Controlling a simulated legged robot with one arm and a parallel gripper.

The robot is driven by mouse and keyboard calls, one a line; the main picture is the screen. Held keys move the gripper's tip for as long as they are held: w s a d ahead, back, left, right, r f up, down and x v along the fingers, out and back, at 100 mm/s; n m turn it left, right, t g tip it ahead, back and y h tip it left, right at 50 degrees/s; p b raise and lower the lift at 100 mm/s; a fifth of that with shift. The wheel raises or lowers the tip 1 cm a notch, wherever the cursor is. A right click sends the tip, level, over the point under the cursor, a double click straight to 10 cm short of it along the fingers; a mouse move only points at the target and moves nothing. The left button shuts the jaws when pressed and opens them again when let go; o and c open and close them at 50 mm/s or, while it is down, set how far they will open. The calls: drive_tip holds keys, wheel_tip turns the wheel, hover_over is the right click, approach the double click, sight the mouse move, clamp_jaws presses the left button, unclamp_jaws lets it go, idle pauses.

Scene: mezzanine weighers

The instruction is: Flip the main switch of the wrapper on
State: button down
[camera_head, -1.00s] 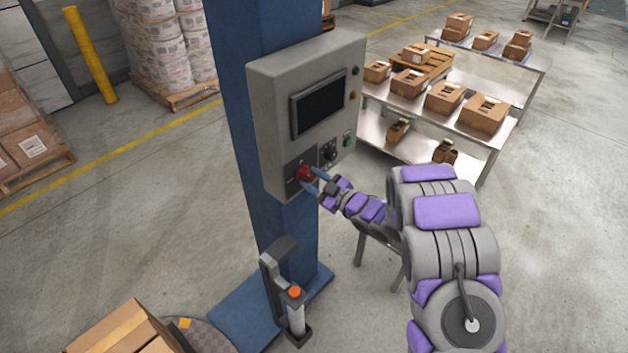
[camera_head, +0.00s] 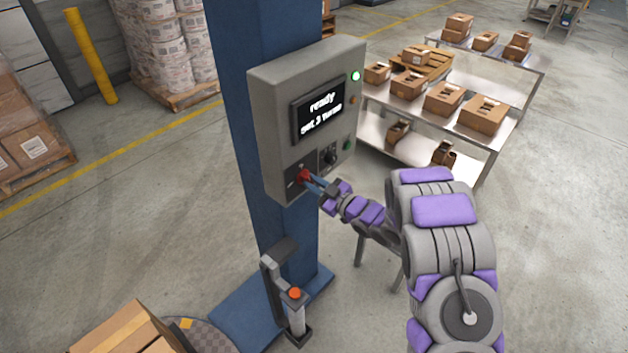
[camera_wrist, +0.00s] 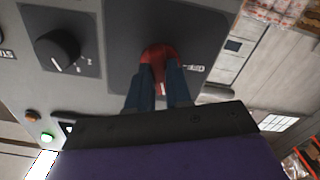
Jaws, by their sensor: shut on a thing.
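The wrapper's grey control box (camera_head: 279,131) is mounted on a blue column (camera_head: 237,95). Its red main switch (camera_head: 303,175) sits at the lower left of the panel. My gripper (camera_head: 309,180) is shut on the red switch. In the wrist view the two blue fingers (camera_wrist: 158,88) hold the red knob (camera_wrist: 156,52) between them, and part of a label shows beside it. The screen (camera_head: 320,110) is lit and reads "ready" with a second line that looks like "set 3 turns". A lamp (camera_head: 356,76) at the upper right glows green-white.
A black dial (camera_wrist: 58,50) sits beside the switch. A post with an orange-red button (camera_head: 295,293) stands below the box. A metal table (camera_head: 410,150) with several cartons is behind right. Stacked cartons (camera_head: 125,330) stand at the lower left.

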drive_tip(key=m+p, duration=0.2)
drive_tip(key=shift+r+p, duration=0.15)
drive_tip(key=shift+p, duration=0.15)
drive_tip(key=shift+f+m+p, duration=0.2)
drive_tip(key=shift+m+p, duration=0.9)
drive_tip(key=c, duration=1)
unclamp_jaws()
drive_tip(key=shift+c, duration=0.2)
drive_tip(key=v, duration=1.7)
drive_tip(key=shift+d, duration=0.2)
drive_tip(key=shift+s, duration=0.1)
